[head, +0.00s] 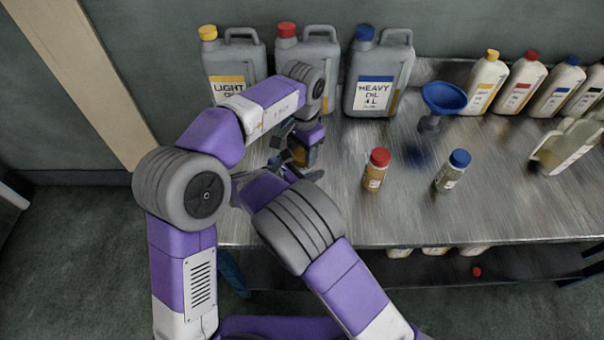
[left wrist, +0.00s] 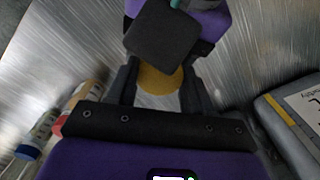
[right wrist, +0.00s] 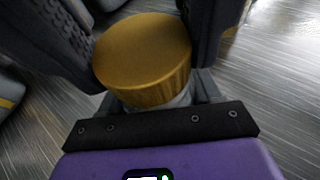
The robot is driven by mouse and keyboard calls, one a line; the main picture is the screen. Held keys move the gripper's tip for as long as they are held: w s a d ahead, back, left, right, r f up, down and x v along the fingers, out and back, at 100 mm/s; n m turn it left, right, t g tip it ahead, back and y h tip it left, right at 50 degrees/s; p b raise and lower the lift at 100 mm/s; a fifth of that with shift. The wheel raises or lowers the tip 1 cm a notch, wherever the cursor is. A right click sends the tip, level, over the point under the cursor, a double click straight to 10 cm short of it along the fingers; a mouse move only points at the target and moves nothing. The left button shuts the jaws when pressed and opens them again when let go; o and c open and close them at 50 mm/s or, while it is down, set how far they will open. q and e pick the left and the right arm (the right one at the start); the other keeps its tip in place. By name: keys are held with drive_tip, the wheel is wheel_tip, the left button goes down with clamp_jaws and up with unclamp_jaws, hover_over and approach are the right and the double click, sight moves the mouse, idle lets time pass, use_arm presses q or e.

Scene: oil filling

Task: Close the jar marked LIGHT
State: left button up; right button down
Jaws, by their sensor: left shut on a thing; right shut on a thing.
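A small jar with a yellow lid (head: 298,157) is between my two grippers over the left part of the table, mostly hidden in the head view. The left wrist view shows the lid (left wrist: 172,80) and pale glass under it, between the fingers of my left gripper (left wrist: 158,88), which is shut on the jar. A dark finger pad covers part of the lid there. In the right wrist view the ribbed yellow lid (right wrist: 143,55) sits over the glass, between the pads of my right gripper (right wrist: 145,42), which is shut on it. The jar's label is hidden.
Jars with a red lid (head: 375,170) and a blue lid (head: 452,170) stand right of my grippers. LIGHT (head: 228,60) and HEAVY (head: 378,70) oil cans and a red-capped can (head: 287,32) stand behind. A blue funnel (head: 443,98) and several bottles (head: 520,80) are further right.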

use_arm(q)
drive_tip(key=m, duration=0.6)
drive_tip(key=o, duration=1.2)
drive_tip(key=shift+c, duration=0.2)
drive_tip(key=shift+r, duration=2.25)
drive_tip(key=shift+w, duration=0.1)
drive_tip(key=shift+c, duration=0.2)
